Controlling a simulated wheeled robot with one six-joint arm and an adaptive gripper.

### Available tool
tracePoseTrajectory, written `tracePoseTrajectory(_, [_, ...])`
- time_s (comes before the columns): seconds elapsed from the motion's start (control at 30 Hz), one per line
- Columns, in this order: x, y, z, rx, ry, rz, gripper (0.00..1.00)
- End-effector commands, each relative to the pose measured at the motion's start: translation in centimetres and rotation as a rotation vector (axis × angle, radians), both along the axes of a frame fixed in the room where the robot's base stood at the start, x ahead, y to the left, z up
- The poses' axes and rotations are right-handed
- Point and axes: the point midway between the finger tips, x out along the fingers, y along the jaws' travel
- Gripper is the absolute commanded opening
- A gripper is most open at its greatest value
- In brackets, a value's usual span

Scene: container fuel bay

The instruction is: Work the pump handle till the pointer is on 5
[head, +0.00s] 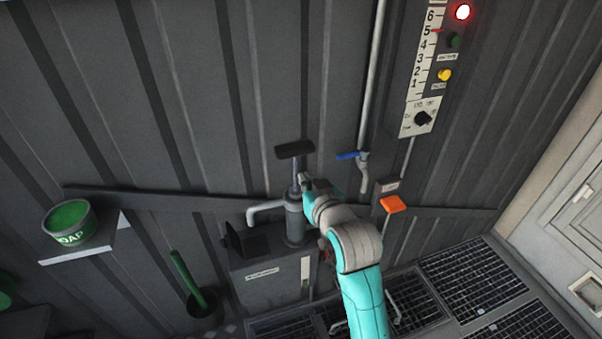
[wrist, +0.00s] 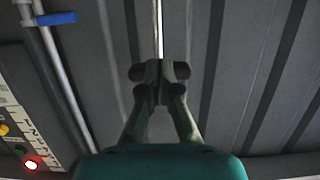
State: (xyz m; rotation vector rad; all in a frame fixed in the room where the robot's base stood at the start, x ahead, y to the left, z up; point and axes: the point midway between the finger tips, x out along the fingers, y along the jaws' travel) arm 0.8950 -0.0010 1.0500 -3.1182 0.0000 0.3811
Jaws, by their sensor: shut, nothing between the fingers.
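The pump (head: 294,220) stands on a dark box by the wall. Its black T-shaped handle (head: 295,149) is raised on a thin rod above the pump body. My gripper (head: 304,181) is beside the rod, below the handle bar, and looks empty; I cannot tell whether it touches the rod. The white scale (head: 420,60) at the upper right has a small red pointer (head: 437,31) level with the 5.
A red lamp (head: 462,12) is lit beside the scale, above green and yellow buttons and a black knob (head: 422,118). A blue-levered tap (head: 348,155) and an orange piece (head: 393,204) are right of the pump. A green soap tub (head: 71,222) sits on a left shelf.

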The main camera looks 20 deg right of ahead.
Motion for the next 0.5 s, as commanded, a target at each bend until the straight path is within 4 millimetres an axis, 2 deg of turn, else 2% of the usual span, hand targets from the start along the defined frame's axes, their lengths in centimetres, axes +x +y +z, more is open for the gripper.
tracePoseTrajectory(0.1, [-1.6,0.0,0.4,0.000,0.000,0.000,0.00])
tracePoseTrajectory(0.2, [-2.4,0.0,0.7,0.000,-0.003,0.000,0.00])
tracePoseTrajectory(0.5, [-2.9,0.0,0.8,0.000,-0.003,0.000,0.00])
